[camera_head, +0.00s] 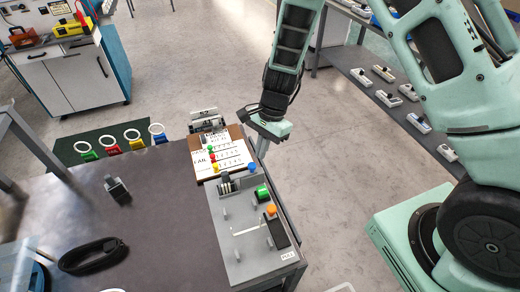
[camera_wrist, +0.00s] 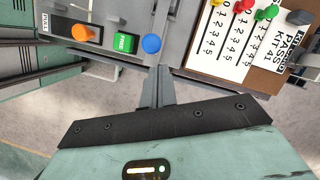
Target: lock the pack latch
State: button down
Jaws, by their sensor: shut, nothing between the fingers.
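No part is labelled as the pack latch, so I cannot tell for certain which it is. A grey fixture plate (camera_head: 228,246) lies at the table's right edge. It carries an orange knob (camera_head: 271,210) on a dark bar, a green block (camera_head: 263,192) and a blue knob (camera_head: 251,167). The wrist view also shows the orange knob (camera_wrist: 84,33), the green block (camera_wrist: 125,43), seemingly lettered FREE, and the blue knob (camera_wrist: 151,44). My gripper (camera_head: 262,148) is shut and empty, just beyond the blue knob. Its closed fingers (camera_wrist: 164,72) point toward the plate's edge, seemingly apart from the knob.
A brown board (camera_head: 235,133) with a numbered sheet and coloured pegs adjoins the plate. A black strap loop (camera_head: 93,256) and a small dark block (camera_head: 117,190) lie on the dark table (camera_head: 165,220). A shelf (camera_head: 350,65) stands right; open floor lies between.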

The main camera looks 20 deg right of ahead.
jog(key=w+d+v, duration=0.1)
jog(key=d+v, duration=0.1)
jog(key=v, duration=0.9)
jog(key=shift+f, duration=0.3)
jog(key=s+a+r+n, duration=0.7)
jog(key=s+a+n, duration=0.15)
jog(key=s, duration=0.25)
jog(key=s+r+n+t+h, duration=0.1)
jog(key=s+r+n+h, duration=0.1)
jog(key=s+n, duration=1)
jog(key=shift+s+d+r+t+h, duration=0.3)
jog(key=shift+s+r, duration=0.3)
jog(key=shift+s, duration=0.6)
